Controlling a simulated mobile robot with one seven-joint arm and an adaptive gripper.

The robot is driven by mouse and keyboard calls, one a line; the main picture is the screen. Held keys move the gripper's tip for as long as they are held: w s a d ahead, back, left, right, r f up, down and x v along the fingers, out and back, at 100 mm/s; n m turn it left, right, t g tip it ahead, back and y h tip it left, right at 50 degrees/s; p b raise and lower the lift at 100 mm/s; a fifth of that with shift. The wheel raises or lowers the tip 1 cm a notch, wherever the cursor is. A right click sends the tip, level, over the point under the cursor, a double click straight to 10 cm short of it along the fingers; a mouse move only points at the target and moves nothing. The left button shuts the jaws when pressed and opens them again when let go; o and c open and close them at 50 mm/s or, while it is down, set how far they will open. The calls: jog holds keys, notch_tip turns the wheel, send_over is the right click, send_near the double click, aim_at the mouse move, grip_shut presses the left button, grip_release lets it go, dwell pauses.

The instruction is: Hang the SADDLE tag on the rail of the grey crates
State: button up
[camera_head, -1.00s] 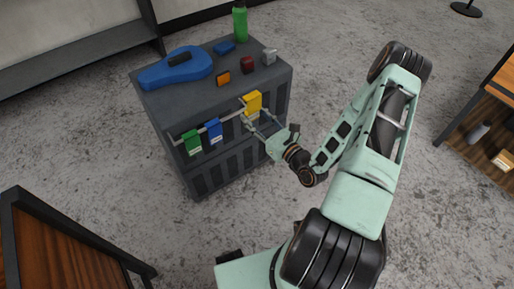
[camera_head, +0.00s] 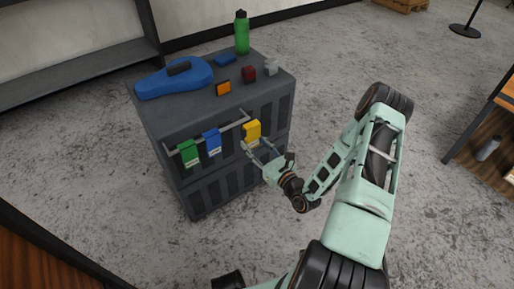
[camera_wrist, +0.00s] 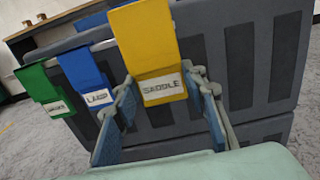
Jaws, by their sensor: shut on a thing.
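The yellow SADDLE tag (camera_head: 252,131) is at the right end of the rail (camera_head: 229,125) on the front of the grey crates (camera_head: 229,181). In the wrist view the tag (camera_wrist: 147,40) hangs upright with its label facing me, and its folded top is at about rail height. I cannot tell whether the rail bears it. My gripper (camera_head: 257,147) is shut on the tag, with one finger at each side of its lower part. A green tag (camera_head: 188,152) and a blue LAMP tag (camera_head: 212,142) hang on the rail to the left.
On the crate top are a blue case (camera_head: 174,79), a green bottle (camera_head: 241,33), an orange box (camera_head: 223,88), a red block (camera_head: 249,74) and a grey block (camera_head: 271,66). A wooden shelf (camera_head: 487,150) stands at right. Floor right of the crates is clear.

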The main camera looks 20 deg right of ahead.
jog(key=w+a+f+b, duration=0.1)
jog(key=w+a+b, duration=0.1)
jog(key=w, duration=0.4)
jog(key=shift+f+b, duration=0.4)
jog(key=shift+b, duration=0.05)
jog(key=shift+w, duration=0.1)
dwell(0.4)
jog(key=o, duration=1.2)
jog(key=shift+c, duration=0.2)
jog(key=v, duration=1.2)
